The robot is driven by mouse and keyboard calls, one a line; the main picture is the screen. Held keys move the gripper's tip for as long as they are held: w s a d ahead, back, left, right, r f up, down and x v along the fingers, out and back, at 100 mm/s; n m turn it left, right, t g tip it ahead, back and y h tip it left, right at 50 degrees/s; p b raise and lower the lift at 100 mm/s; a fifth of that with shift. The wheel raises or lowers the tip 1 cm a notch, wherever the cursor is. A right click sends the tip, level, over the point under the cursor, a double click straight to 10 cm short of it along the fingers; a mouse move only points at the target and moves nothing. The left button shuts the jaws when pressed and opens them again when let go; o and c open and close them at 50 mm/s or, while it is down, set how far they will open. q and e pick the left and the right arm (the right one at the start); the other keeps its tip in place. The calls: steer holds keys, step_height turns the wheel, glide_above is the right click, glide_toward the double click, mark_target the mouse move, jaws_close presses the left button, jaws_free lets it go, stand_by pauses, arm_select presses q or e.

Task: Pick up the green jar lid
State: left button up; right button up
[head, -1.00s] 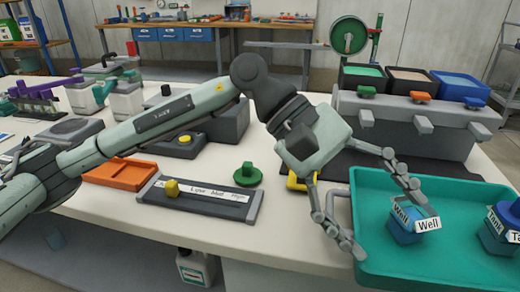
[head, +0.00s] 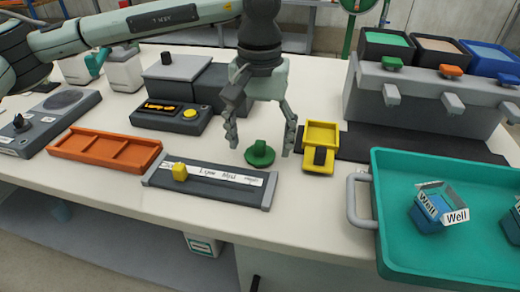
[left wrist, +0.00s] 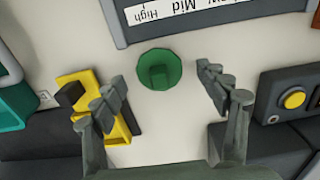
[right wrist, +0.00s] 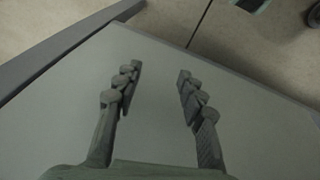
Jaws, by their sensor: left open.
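The green jar lid (head: 260,154) is a round disc with a raised knob. It lies on the white table between the grey slider panel and the yellow holder. My left gripper (head: 261,145) is open above and around the lid in the head view, its fingers pointing down on either side. In the left wrist view the lid (left wrist: 160,70) sits just beyond the open fingertips (left wrist: 160,85), roughly centred between them, with nothing held. My right gripper (right wrist: 158,75) is open and empty in the right wrist view, over a plain grey surface. It is not in the head view.
The yellow holder (head: 318,159) stands close right of the left fingers. The slider panel (head: 207,188) lies in front, with an orange tray (head: 104,150) at its left. A teal tray (head: 450,254) is at right. A grey dispenser block (head: 420,105) stands behind it.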

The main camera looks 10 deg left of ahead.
arm_select(q)
steer(key=shift+f, duration=0.55)
steer(key=c, duration=1)
steer(key=shift+r, duration=0.15)
steer(key=shift+c, duration=0.2)
